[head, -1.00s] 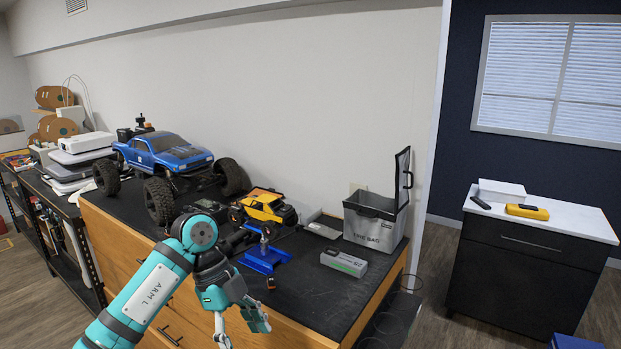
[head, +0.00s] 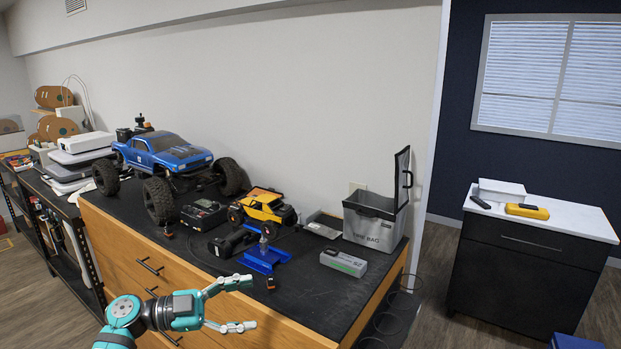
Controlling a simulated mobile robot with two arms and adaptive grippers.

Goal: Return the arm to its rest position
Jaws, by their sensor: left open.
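My left arm comes in at the bottom left, low in front of the wooden drawer bench. My left gripper (head: 240,305) is open and empty, its two fingers pointing right, apart from the drawer fronts and bench edge as far as I can tell. On the bench's black top (head: 325,298) stand a big blue truck (head: 170,152), a small yellow crawler (head: 264,207), a blue stand (head: 264,257), and a grey-white box (head: 343,263). My right gripper is not in view.
A grey fire bag (head: 373,225) with its lid up stands at the bench's back right. A black charger-like box (head: 203,214) and a dark tool (head: 232,241) lie near the crawler. A dark cabinet (head: 520,275) stands right; floor lies between.

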